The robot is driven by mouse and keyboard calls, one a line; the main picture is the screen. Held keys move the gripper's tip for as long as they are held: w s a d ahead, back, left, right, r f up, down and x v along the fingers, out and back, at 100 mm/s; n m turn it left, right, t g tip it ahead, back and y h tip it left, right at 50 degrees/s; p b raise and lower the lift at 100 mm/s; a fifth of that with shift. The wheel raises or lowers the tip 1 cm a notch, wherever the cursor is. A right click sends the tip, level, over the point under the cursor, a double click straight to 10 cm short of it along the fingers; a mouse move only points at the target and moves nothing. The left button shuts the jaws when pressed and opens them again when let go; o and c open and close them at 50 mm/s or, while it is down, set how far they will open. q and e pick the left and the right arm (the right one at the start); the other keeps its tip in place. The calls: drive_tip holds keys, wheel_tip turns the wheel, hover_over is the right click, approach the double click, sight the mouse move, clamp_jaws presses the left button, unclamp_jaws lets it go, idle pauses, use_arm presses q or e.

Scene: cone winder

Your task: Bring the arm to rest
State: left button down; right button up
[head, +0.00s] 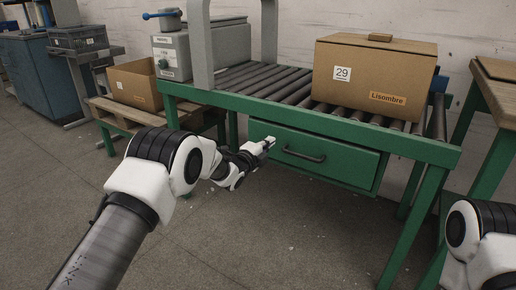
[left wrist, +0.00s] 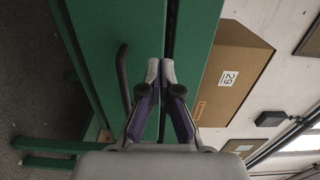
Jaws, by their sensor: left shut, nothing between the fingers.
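My left arm comes in from the left in the head view. Its gripper (head: 268,143) is in front of the green roller table, near the upper left of the drawer front. In the left wrist view the left gripper (left wrist: 160,64) has its fingertips together, with nothing between them. The green drawer (head: 325,162) with its dark handle (head: 304,156) is shut or nearly so; the handle also shows beside the fingers in the left wrist view (left wrist: 122,78). The fingers look apart from the handle. Part of my right arm shows at the lower right in the head view; its gripper is out of view.
A closed cardboard box (head: 350,75) labelled 29 sits on the rollers (head: 262,82). A grey machine (head: 172,56) stands behind left. An open carton (head: 136,84) rests on a wooden pallet stand at left. A wooden-topped table (head: 500,98) is at right. The floor in front is clear.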

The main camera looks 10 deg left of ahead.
use_arm(q)
drive_tip(key=p+v, duration=0.1)
drive_tip(key=v, duration=0.4)
drive_tip(key=s+a+f+n+g+y, duration=0.2)
drive_tip(key=s+a+f+n+g, duration=0.15)
drive_tip(key=s+f, duration=0.9)
drive_tip(key=s+a+f+n+g+y, duration=0.1)
drive_tip(key=s+a+f+n+g, duration=0.2)
drive_tip(key=s+f, duration=0.95)
drive_tip(key=s+a+f+n+g+y, duration=0.1)
drive_tip(key=s+f+n+g, duration=0.25)
drive_tip(key=s, duration=0.45)
drive_tip(key=s+f+n+g+y, duration=0.1)
drive_tip(key=s+f+n+g, duration=0.3)
drive_tip(key=s, duration=0.5)
drive_tip(key=s+a+n+g+y, duration=0.1)
drive_tip(key=s+a+n+g, duration=0.15)
drive_tip(key=s+n, duration=0.8)
wheel_tip(320, 180, up, 35)
drive_tip(key=s+m+p, duration=0.2)
drive_tip(key=p, duration=3.2)
drive_tip(key=shift+s+d, duration=0.35)
